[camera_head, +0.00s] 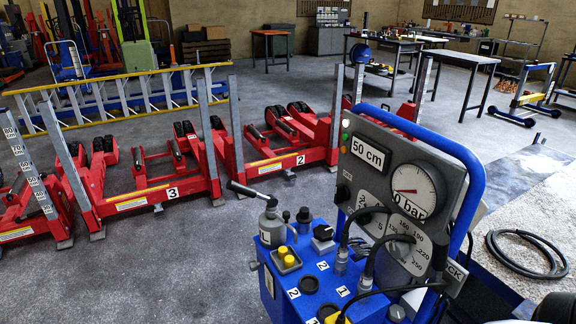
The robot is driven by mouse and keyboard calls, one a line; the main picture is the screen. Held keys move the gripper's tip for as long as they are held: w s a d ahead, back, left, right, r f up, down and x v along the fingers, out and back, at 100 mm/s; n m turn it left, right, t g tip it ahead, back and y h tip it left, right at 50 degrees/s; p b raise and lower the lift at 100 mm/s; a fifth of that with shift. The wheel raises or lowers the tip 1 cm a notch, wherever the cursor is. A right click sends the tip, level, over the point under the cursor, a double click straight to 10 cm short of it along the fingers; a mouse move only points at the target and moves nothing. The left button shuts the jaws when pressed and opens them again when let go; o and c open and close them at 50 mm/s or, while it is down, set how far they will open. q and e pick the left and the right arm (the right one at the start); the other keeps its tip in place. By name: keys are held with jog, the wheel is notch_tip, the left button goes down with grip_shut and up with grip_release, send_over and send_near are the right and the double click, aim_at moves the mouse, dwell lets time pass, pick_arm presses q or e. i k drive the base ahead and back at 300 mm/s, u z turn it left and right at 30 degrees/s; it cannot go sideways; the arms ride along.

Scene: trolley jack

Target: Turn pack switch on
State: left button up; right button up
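The blue hydraulic pack (262,255) stands at the lower middle right, with a grey control panel (362,205) on its blue tube frame. The panel carries a "50 cm" display (367,153) and a round gauge (414,190) marked 0 bar, its red needle pointing left. A black knob (343,193) sits at the panel's lower left, and a small green light (345,137) shows at its upper left edge. I cannot tell for sure which control is the pack switch. Neither of my grippers is in view.
Red jack units (150,185) stand behind to the left. A black hose coil (526,254) lies at right. Grey floor (160,270) at lower left is clear.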

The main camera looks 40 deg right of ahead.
aim_at(342, 193)
jog(key=i, duration=3)
jog(key=z, duration=3)
